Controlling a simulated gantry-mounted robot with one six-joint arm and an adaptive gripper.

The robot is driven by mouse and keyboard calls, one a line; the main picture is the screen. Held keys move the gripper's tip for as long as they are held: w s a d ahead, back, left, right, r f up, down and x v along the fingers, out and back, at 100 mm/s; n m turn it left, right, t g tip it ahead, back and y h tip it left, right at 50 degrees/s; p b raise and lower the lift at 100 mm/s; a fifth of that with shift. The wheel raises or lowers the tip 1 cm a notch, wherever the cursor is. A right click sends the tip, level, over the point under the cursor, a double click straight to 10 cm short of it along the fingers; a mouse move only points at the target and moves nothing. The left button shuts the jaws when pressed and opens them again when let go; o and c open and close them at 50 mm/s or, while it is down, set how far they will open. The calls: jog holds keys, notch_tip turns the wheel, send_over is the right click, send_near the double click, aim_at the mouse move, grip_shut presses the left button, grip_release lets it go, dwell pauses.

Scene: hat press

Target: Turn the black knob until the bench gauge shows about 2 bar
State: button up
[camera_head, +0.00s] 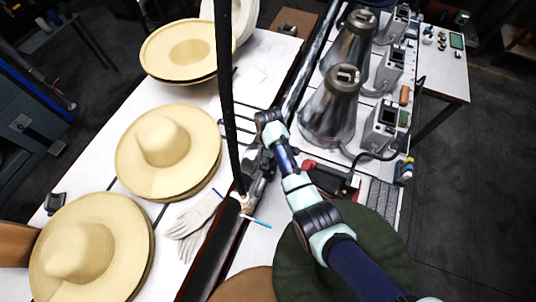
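My arm reaches in from the lower right and bends down near the middle of the picture. My gripper (247,198) is low beside the dark rail between the two work surfaces. It is small and partly covered by my own arm and the black upright post, so its fingers cannot be made out. I cannot pick out the black knob or the bench gauge; they may be hidden around my gripper or too small to tell. Whether my gripper touches anything there cannot be seen.
Stacked straw hats (165,140) and pale gloves (193,228) lie on the left white table. A black post (226,80) stands close to my arm. Metal hat presses (328,110) with control boxes (383,125) stand at right. A dark green hat (385,240) lies below my arm.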

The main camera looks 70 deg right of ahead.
jog(key=c, duration=0.4)
jog(key=shift+o, duration=0.2)
jog(key=shift+r, duration=0.1)
jog(key=m+p, duration=0.3)
jog(key=m, duration=0.1)
jog(key=shift+r, duration=0.1)
jog(key=m+p, duration=0.2)
jog(key=m, duration=0.4)
jog(key=shift+m, duration=0.4)
jog(key=o, duration=1.2)
jog(key=shift+c, duration=0.2)
